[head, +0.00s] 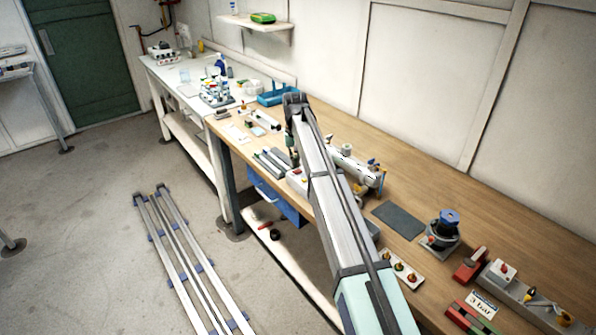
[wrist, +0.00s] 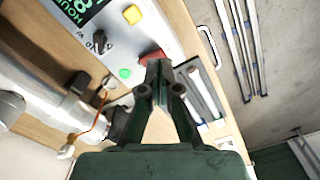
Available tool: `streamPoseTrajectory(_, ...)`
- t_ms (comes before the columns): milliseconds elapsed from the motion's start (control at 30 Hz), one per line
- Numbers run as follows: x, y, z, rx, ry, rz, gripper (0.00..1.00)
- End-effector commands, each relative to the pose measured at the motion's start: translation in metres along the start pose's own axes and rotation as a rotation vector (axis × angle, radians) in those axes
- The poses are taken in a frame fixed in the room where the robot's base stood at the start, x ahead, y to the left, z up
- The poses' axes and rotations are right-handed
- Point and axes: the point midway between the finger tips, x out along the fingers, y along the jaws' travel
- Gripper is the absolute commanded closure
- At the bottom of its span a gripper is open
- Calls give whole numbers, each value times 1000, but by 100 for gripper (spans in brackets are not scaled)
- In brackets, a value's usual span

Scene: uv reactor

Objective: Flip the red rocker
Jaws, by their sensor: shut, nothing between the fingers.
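In the wrist view a light control panel (wrist: 150,22) fills the upper middle. The red rocker (wrist: 150,54) sits at its lower right edge, partly hidden behind my fingertips. My gripper (wrist: 158,68) is shut and empty, its tips overlapping the rocker in the picture; I cannot tell whether they touch it. Which way the rocker is tipped cannot be made out. In the head view my arm reaches over the bench, and the panel (head: 297,182) is mostly hidden behind it.
The panel also bears a yellow button (wrist: 132,14), a black knob (wrist: 99,41), a green button (wrist: 125,73) and a dark display (wrist: 78,10). A silver tube (wrist: 45,100) with an orange wire lies left of my gripper. Grey rails (wrist: 202,90) lie to the right.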

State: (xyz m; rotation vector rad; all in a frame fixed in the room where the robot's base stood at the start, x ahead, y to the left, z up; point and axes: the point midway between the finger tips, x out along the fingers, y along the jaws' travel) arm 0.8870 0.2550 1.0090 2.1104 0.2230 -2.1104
Motion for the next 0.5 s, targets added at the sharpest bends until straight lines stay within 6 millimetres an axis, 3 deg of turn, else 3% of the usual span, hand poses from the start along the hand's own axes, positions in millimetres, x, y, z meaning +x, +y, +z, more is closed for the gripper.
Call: streamPoseTrajectory(500, 6, 0, 0, 0, 0, 0, 100)
